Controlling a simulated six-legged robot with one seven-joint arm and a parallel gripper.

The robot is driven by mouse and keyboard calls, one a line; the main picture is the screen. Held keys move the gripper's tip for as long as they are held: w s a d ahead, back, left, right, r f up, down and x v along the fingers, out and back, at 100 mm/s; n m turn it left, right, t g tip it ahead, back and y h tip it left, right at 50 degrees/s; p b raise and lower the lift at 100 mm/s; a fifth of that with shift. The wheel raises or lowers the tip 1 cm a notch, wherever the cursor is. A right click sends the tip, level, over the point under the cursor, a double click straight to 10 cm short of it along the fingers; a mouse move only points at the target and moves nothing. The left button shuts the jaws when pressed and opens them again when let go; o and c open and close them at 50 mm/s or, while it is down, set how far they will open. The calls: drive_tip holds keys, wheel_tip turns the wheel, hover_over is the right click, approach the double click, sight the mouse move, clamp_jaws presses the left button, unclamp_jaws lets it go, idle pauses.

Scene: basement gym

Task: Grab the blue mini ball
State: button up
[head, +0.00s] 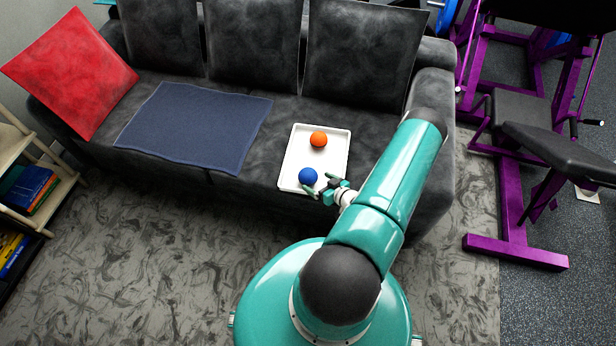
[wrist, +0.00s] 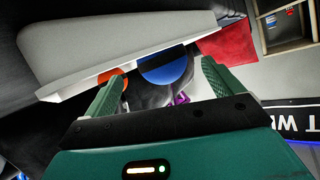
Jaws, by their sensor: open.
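The blue mini ball (head: 308,176) sits at the near end of a white tray (head: 300,157) on the grey sofa. An orange ball (head: 318,139) lies farther back in the same tray. My gripper (head: 313,186) is at the tray's near edge, open, with its fingers close around the blue ball's near side. The orange ball (wrist: 112,76) is partly hidden behind the left finger. I cannot tell whether a finger touches the blue ball.
The grey sofa (head: 365,130) holds a dark blue cloth (head: 195,125) left of the tray and a red cushion (head: 70,72) at the far left. A purple gym machine (head: 512,190) stands at the right. A shelf with books (head: 28,190) is at the left edge.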

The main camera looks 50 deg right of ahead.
sight(308, 177)
drive_tip(key=x, duration=0.6)
drive_tip(key=shift+w+a+f, duration=0.1)
drive_tip(key=shift+w+a, duration=0.05)
drive_tip(key=shift+w, duration=0.1)
drive_tip(key=c, duration=1)
